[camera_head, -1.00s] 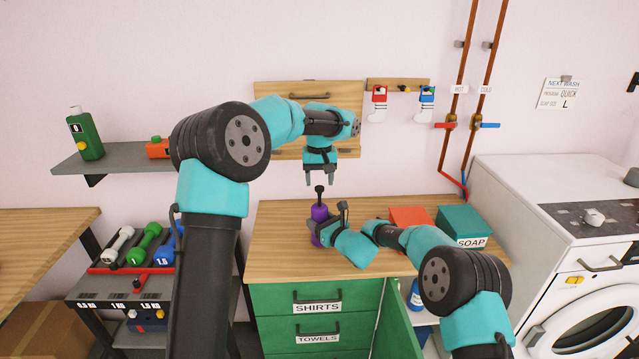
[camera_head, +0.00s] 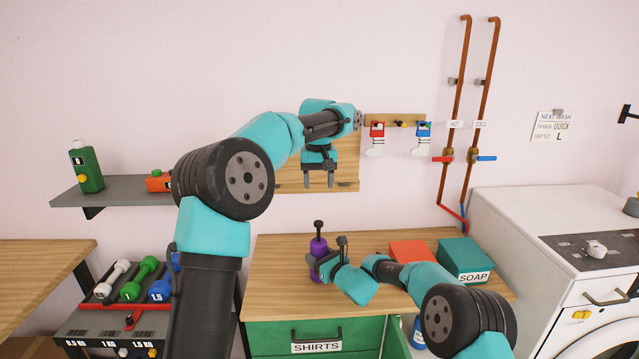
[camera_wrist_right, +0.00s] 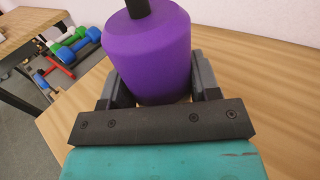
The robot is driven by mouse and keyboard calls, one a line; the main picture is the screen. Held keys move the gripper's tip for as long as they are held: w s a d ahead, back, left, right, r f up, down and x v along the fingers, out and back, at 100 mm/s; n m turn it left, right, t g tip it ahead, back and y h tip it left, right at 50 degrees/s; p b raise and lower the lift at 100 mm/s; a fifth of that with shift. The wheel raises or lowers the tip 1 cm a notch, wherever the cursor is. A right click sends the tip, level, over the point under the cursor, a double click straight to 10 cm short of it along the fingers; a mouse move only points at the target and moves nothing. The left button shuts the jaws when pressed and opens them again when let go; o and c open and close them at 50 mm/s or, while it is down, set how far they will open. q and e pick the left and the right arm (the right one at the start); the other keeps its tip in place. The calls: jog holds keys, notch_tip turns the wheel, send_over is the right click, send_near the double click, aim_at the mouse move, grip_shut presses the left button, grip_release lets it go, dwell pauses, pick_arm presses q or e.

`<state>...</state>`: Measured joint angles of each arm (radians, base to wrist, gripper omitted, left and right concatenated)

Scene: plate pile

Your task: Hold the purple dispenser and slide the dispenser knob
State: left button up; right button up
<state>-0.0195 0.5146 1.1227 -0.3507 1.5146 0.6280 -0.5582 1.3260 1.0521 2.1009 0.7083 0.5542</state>
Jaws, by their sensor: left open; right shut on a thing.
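The purple dispenser (camera_head: 318,246) stands upright on the wooden counter, with its black knob (camera_head: 318,226) on a thin stem at the top. My right gripper (camera_head: 314,262) is shut on the dispenser's body from the front right. The right wrist view shows the purple body (camera_wrist_right: 150,50) between its two dark fingers (camera_wrist_right: 160,88); the knob is cut off there at the top edge. My left gripper (camera_head: 320,180) is open and empty, pointing down, above the knob and apart from it.
An orange box (camera_head: 412,252) and a teal SOAP box (camera_head: 466,258) stand on the counter (camera_head: 275,290) at right. A wooden board (camera_head: 347,172) is on the wall behind my left gripper. The counter left of the dispenser is clear.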

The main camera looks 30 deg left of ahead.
jog(key=o, duration=1.3)
jog(key=v, duration=1.2)
